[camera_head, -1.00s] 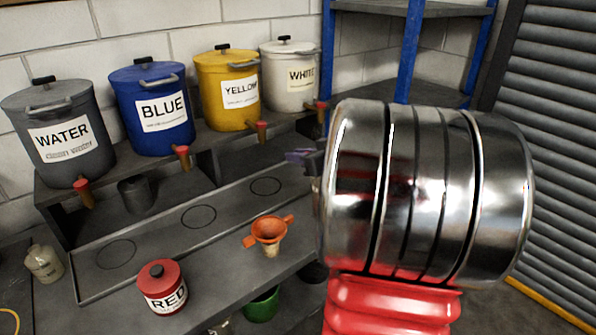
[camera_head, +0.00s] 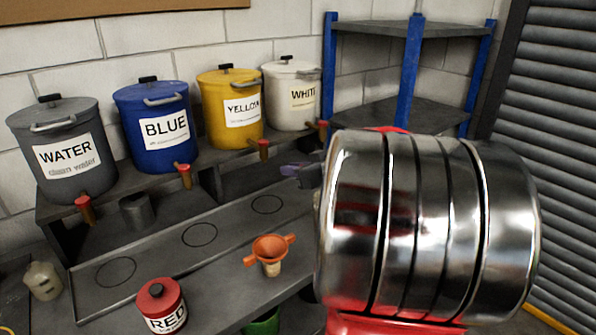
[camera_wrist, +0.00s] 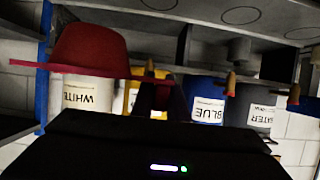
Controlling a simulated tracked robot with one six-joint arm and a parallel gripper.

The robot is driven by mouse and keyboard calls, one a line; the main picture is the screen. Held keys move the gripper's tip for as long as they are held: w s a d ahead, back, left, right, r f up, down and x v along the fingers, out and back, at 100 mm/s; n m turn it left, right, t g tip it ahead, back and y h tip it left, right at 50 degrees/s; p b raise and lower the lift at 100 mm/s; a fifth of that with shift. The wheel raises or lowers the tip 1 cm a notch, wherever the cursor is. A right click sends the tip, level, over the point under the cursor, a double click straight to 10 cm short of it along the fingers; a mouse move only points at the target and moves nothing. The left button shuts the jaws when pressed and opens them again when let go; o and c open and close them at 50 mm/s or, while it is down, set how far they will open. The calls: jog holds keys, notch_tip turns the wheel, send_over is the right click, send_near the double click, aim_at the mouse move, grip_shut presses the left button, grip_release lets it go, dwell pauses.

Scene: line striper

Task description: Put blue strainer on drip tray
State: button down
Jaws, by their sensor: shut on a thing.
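The drip tray (camera_head: 233,219) is a long grey tray with ring marks, below the paint pots; its rings show at the top of the upside-down wrist view. My gripper (camera_wrist: 160,92) is shut, its dark jaws at the rim or handle of a dark red, bowl-shaped strainer (camera_wrist: 92,48). The strainer hangs clear of the tray in the wrist view. My metal arm hides most of the gripper and strainer in the head view. An orange strainer (camera_head: 270,247) with two side handles sits in front of the tray.
Pots marked WATER (camera_head: 65,175), BLUE (camera_head: 150,100), YELLOW (camera_head: 225,82) and WHITE (camera_head: 285,115) stand on the raised shelf, their taps facing the tray. A RED pot (camera_head: 160,295) stands in front. Blue-posted shelving (camera_head: 410,70) is behind my arm. The ringed tray area is bare.

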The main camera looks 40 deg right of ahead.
jog(key=w+a+f, duration=0.2)
jog(key=w+a, duration=0.2)
jog(key=a, duration=0.3)
jog(key=w+a+f+n+y, duration=0.1)
jog(key=w+a+f, duration=0.1)
jog(key=w+a, duration=0.35)
jog(key=w+a+f, duration=0.2)
jog(key=a, duration=0.7)
jog(key=a+f, duration=0.5)
jog(key=a, duration=0.3)
jog(key=shift+s+a+f, duration=0.2)
jog(key=shift+s+a, duration=0.05)
jog(key=shift+a, duration=0.1)
